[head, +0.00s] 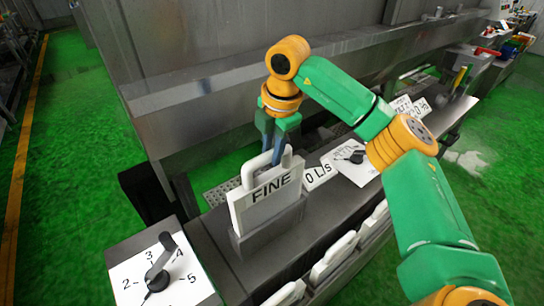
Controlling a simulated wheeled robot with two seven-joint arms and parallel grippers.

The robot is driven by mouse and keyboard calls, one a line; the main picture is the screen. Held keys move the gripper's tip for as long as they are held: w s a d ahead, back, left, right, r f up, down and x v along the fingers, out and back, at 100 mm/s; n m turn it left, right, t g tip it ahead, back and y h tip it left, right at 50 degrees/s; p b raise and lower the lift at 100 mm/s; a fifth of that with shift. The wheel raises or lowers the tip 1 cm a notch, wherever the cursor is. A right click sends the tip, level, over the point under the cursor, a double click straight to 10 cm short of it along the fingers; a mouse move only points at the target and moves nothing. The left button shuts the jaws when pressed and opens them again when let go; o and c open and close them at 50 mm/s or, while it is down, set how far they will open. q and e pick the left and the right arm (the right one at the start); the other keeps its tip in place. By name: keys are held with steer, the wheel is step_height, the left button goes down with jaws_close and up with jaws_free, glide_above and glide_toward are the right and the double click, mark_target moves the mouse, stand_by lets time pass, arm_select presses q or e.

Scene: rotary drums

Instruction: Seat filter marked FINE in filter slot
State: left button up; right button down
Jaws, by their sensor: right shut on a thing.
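The white filter marked FINE (267,203) stands upright, with its label facing me and a loop handle on top. My right gripper (277,152) comes down from above and is shut on that handle. The grey filter slot (270,238) is a block on the metal bench directly below the filter. The filter's lower edge meets the top of the slot; I cannot tell how deep it sits. My left gripper is not in view.
Several other white handled filters (334,259) stand in a row along the bench's front right. A dial box numbered with a black lever (159,268) is at the front left. Another dial plate (352,160) and label cards lie to the right.

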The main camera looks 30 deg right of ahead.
mark_target(274, 175)
steer(key=shift+w+f, duration=0.1)
steer(key=shift+f, duration=0.05)
steer(key=shift+d, duration=0.15)
step_height(274, 175, down, 6)
steer(key=b, duration=0.4)
steer(key=shift+b, duration=0.4)
steer(key=shift+f+b, duration=1.2)
steer(key=shift+f, duration=0.2)
stand_by(1.0)
steer(key=c, duration=0.6)
jaws_free()
steer(key=shift+r, duration=0.1)
steer(key=shift+o, duration=0.2)
steer(key=r, duration=0.2)
steer(key=s+r, duration=0.1)
steer(key=r, duration=0.4)
steer(key=shift+s+b, duration=0.3)
steer(key=shift+s, duration=0.05)
